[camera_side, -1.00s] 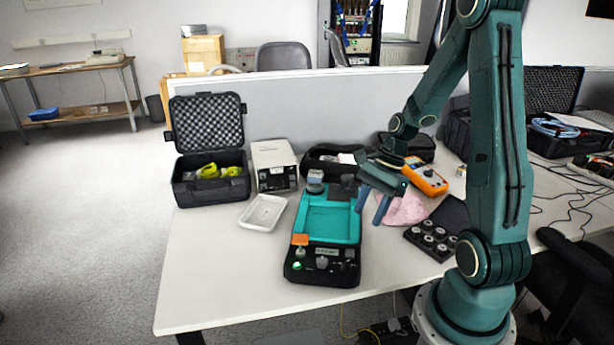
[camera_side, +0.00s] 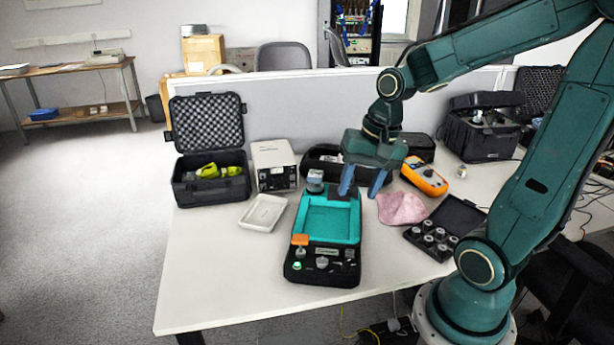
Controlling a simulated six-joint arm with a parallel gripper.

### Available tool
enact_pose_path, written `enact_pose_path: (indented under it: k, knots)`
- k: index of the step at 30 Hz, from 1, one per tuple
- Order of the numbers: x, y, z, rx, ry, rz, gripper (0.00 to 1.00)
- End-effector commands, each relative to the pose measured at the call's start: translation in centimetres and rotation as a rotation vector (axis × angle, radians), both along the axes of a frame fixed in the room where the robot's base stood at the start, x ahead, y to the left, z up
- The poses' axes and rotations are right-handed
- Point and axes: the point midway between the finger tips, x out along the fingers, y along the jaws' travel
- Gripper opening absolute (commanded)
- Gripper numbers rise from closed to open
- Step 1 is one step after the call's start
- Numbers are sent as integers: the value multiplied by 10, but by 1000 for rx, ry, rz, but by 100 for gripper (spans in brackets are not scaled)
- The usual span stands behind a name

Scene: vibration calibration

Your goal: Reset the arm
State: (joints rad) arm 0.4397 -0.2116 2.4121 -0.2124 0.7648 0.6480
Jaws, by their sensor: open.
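My gripper (camera_side: 362,190) is open and empty. It points down above the back right of the teal and black calibration device (camera_side: 328,218), with its two blue fingers apart. The device lies on the white table, with an orange part and knobs on its front panel and a small grey cylinder (camera_side: 315,180) at its back left. I cannot tell how high the fingertips are above the device.
A white tray (camera_side: 263,212), a white box (camera_side: 275,165) and an open black case (camera_side: 211,185) stand left. A pink cloth (camera_side: 402,208), an orange multimeter (camera_side: 424,176) and an open black box of several round pieces (camera_side: 436,236) lie right. The front left table is clear.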

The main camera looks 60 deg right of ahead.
Motion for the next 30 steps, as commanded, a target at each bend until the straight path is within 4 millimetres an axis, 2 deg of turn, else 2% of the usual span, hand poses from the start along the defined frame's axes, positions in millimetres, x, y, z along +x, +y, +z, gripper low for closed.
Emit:
enact_pose_path:
  k: [9, 18, 24, 30]
  knots:
    - [-24, 38, 40, -174, -127, 392, 44]
    - [-54, 61, 67, -321, -241, 718, 44]
    - [-66, 68, 74, -373, -281, 836, 44]
    - [-69, 69, 75, -385, -290, 861, 44]
